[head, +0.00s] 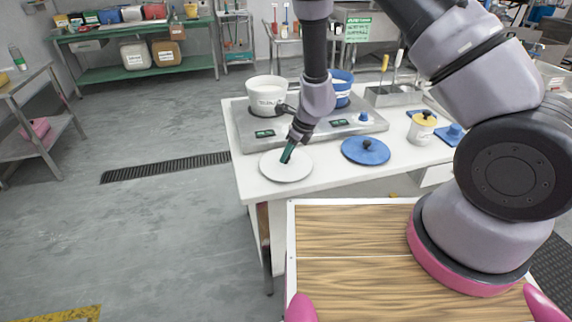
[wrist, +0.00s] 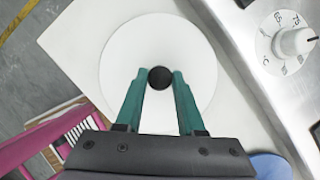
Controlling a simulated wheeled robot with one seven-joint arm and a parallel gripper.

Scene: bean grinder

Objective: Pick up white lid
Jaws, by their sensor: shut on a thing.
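The white lid (head: 274,168) is a round disc at the left front corner of the white table in the head view. In the wrist view the white lid (wrist: 117,62) lies below my gripper, with a black round knob (wrist: 161,78) at its centre. My gripper (head: 287,155) points down at the lid's middle. In the wrist view the green fingers of my gripper (wrist: 160,82) stand on both sides of the knob and are shut on it. The lid appears to rest on or just above the table; I cannot tell which.
A steel cooktop (head: 300,127) behind the lid bears a white pot (head: 266,102) and a blue pot (head: 341,98). A blue lid (head: 366,151) lies to the right, near a white canister with a yellow lid (head: 422,130). The table edge (head: 245,185) is close on the left.

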